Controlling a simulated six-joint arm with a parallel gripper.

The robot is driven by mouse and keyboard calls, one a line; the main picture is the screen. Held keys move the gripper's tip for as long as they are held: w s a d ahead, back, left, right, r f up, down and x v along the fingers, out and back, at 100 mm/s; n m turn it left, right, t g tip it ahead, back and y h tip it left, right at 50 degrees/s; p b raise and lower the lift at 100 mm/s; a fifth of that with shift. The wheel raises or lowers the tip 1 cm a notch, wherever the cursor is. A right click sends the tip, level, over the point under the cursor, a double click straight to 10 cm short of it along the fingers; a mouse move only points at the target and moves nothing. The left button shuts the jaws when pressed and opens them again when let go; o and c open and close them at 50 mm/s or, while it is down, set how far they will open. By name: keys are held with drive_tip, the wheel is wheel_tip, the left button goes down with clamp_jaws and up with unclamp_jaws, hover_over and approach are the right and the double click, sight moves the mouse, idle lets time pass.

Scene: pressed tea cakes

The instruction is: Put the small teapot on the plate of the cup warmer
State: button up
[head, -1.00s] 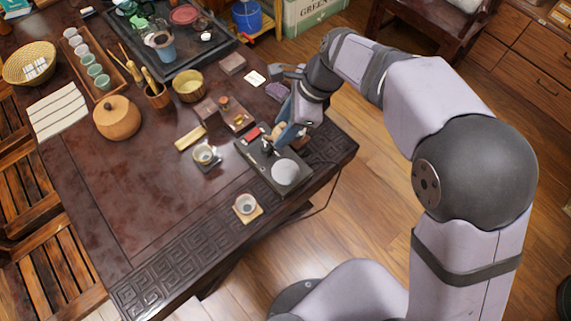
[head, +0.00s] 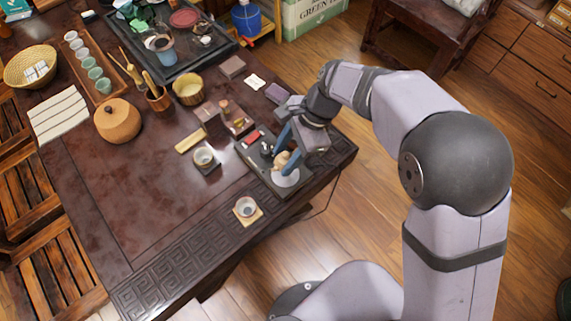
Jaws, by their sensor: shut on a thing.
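The small teapot (head: 282,158) is tan and partly hidden by the fingers of my gripper (head: 289,155). My gripper is shut on it. The cup warmer (head: 262,163) is a dark slab near the table's right corner, with a round pale plate (head: 286,180) at its near end. The teapot appears over the far part of this plate and covers some of it. I cannot tell whether it touches the plate.
A red item (head: 253,136) lies by the warmer's far end. A cup on a dark coaster (head: 205,158) stands left of the warmer, and a cup on a wooden coaster (head: 246,207) stands nearer. The table's left middle is clear.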

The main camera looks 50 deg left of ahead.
drive_tip(key=shift+f+p, duration=0.4)
drive_tip(key=shift+f, duration=2.6)
drive_tip(key=shift+f, duration=0.15)
drive_tip(key=o, duration=1.1)
drive_tip(key=b+v, duration=0.2)
drive_tip(key=v, duration=1)
drive_tip(key=shift+w, duration=0.1)
